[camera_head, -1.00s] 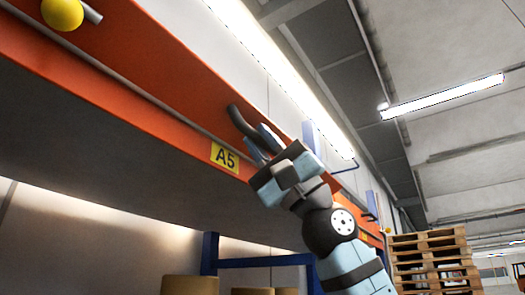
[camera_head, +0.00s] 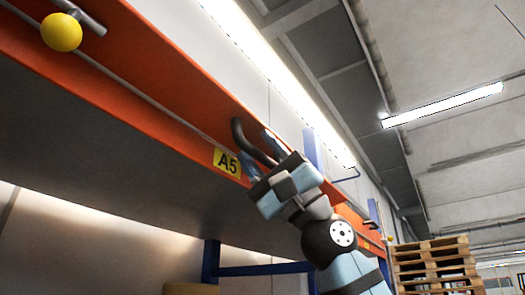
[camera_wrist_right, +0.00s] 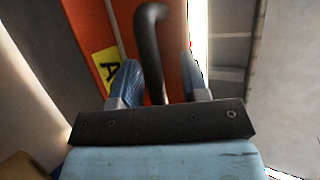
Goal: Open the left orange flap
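The long orange flap (camera_head: 160,75) runs diagonally across the head view, with a yellow A5 label (camera_head: 227,161) on its lower strip. A dark curved handle (camera_head: 240,137) stands out from it beside the label. My right gripper (camera_head: 262,153) is at this handle. In the right wrist view the handle (camera_wrist_right: 149,55) passes between its two blue fingers (camera_wrist_right: 158,78), with gaps visible on both sides, so the gripper is open around it. The handle's lower end is hidden behind the gripper. My left gripper is not in view.
A yellow ball (camera_head: 61,32) on a grey rod sits at the flap's upper left. A blue frame (camera_head: 210,260) stands below the shelf. Stacked wooden pallets (camera_head: 435,265) are at the lower right. The space right of my right arm looks open.

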